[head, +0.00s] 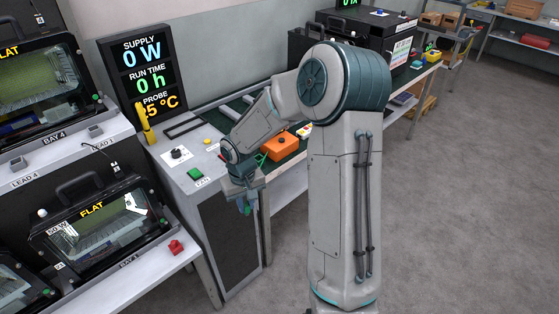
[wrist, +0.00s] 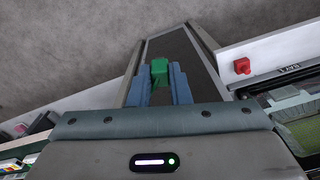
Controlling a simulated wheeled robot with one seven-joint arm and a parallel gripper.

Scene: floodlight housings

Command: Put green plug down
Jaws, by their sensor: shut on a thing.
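The green plug (wrist: 159,67) is a small green block, held between the two blue fingers of my gripper (wrist: 160,78) in the wrist view. In the head view my gripper (head: 247,204) points down in front of the grey cabinet, below the bench top's edge. A bit of the green plug (head: 242,207) shows there, partly hidden by the fingers. The plug appears to be in the air, touching nothing but the fingers.
A red plug (head: 176,247) sits on the lower left shelf, beside a floodlight housing (head: 92,222). The grey cabinet (head: 226,247) stands below. The floor at right is clear.

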